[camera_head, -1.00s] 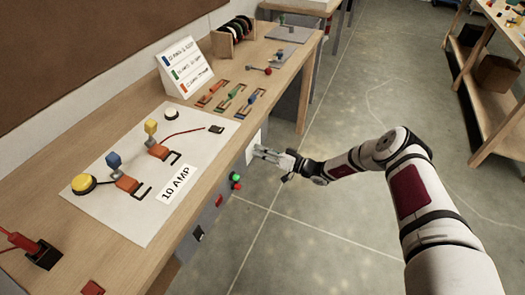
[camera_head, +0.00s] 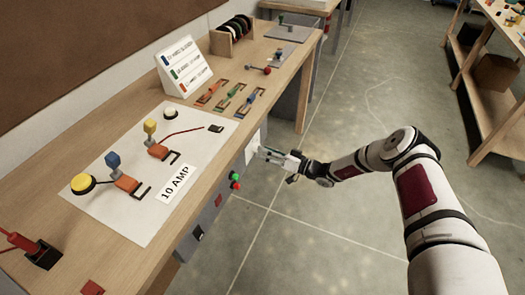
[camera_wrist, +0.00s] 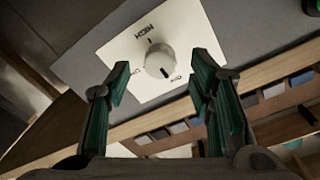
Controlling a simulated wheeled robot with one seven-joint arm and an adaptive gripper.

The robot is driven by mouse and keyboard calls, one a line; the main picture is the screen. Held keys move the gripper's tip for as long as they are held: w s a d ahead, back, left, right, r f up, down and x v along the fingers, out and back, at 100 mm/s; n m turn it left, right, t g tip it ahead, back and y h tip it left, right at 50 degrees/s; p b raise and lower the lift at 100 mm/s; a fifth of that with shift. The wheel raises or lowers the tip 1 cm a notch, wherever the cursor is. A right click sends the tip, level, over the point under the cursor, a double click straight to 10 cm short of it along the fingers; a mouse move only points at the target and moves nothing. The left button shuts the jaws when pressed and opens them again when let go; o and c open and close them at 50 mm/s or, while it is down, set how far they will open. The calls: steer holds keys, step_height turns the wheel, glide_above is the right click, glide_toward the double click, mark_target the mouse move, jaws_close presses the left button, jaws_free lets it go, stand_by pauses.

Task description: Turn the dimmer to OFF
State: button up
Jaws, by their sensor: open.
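The dimmer is a pale round knob (camera_wrist: 159,60) on a white square plate (camera_wrist: 183,30) in the wrist view. A dark mark shows on the knob's lower right edge. One label reads HIGH, above the knob; the two smaller labels at the lower left and lower right are hard to read. My gripper (camera_wrist: 162,82) is open, with its teal-lined fingers either side of the knob in the picture and nothing held. In the head view, my gripper (camera_head: 268,153) is at the bench's front panel, by the white plate (camera_head: 252,146). The knob is hidden there.
The wooden bench top (camera_head: 262,60) overhangs above, holding a 10 AMP board (camera_head: 155,225).

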steer(key=v, duration=0.9)
steer(key=shift+d, duration=0.4)
steer(key=shift+s, duration=0.15)
steer(key=s+d+r+n+g+h, duration=0.1)
steer(key=s+r+g+h, duration=0.25)
steer(key=r, duration=0.65)
steer(key=s+r+g+h, duration=0.2)
steer(key=s+r, duration=0.3)
steer(key=r, duration=0.5)
steer(key=s+d+r+n+g+h, duration=0.1)
steer(key=s+r+g+h, duration=0.25)
steer(key=r, duration=0.65)
steer(key=s+d+r+m+t+h, duration=0.3)
steer(key=s+r, duration=0.5)
steer(key=s, duration=0.4)
steer(key=s+d+r+m+t+h, duration=0.4)
steer(key=s+d+r, duration=0.4)
steer(key=s, duration=0.4)
steer(key=shift+d+m, duration=0.2)
steer(key=shift+m, duration=0.7)
